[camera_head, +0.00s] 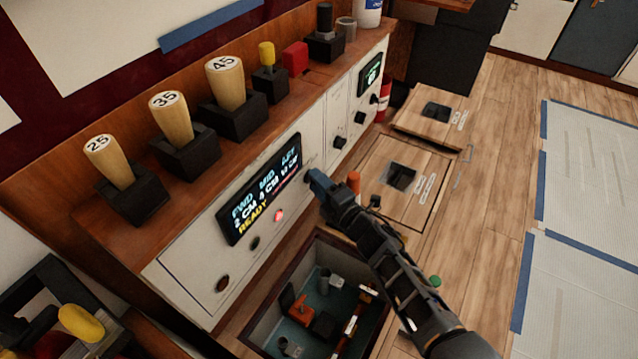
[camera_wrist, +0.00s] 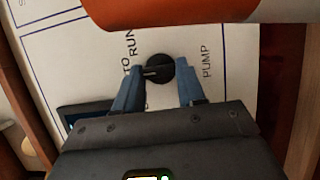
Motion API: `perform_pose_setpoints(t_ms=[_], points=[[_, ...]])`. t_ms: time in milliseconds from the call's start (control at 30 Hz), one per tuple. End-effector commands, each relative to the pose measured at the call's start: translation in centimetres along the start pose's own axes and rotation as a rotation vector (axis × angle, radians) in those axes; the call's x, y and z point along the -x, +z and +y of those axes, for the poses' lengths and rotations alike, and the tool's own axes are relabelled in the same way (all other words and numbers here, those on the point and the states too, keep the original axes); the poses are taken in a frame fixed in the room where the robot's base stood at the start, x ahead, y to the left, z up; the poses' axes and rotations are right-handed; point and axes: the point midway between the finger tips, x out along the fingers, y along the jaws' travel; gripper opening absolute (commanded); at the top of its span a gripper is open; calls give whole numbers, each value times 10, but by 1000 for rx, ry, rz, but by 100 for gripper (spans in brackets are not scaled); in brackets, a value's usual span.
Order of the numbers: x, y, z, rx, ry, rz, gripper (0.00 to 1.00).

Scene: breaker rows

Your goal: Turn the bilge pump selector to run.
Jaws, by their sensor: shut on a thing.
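The bilge pump selector is a round black knob (camera_wrist: 160,67) with a bar grip on the white panel (camera_wrist: 225,45). In the wrist view, PUMP is printed to its right, and RUN and part of another word ending in TO to its left. My gripper (camera_wrist: 158,88) has its two blue-grey fingers on either side of the knob, shut on it. The knob's bar lies roughly across the picture; which label it points to I cannot tell. In the head view, my gripper (camera_head: 316,182) is against the panel face beside the lit display (camera_head: 262,190), and hides the knob.
An orange cylinder crosses the top of the wrist view (camera_wrist: 180,12). Below the panel is an open floor hatch (camera_head: 262,335) with small items inside. Other black knobs (camera_head: 340,143) sit farther along the panel.

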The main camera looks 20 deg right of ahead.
Motion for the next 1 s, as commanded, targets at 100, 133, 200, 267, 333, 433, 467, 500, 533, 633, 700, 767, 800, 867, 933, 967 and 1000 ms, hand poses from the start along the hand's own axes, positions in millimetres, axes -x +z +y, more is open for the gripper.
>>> perform_pose_setpoints(t_ms=[100, 133, 200, 267, 333, 433, 467, 500, 533, 633, 700, 767, 800, 867, 933, 967, 1000], points=[[0, 0, 0, 0, -1, 0, 21], [0, 0, 0, 0, -1, 0, 18], [0, 0, 0, 0, -1, 0, 12], [0, 0, 0, 0, -1, 0, 9], [0, 0, 0, -2, -2, 0, 9], [0, 0, 1, -14, -7, -1, 9], [0, 0, 2, -20, -10, -1, 9], [0, 0, 2, -29, -14, -1, 9], [0, 0, 3, -38, -18, -1, 9], [0, 0, 5, -82, -37, -1, 9], [0, 1, 7, -121, -54, -1, 9], [0, 1, 8, -161, -71, -2, 9], [0, 1, 9, -191, -83, -2, 9], [0, 1, 10, -239, -103, -3, 9], [0, 2, 10, -295, -126, -3, 9], [0, 1, 11, -318, -136, -2, 9], [0, 2, 10, -351, -150, -3, 9]])
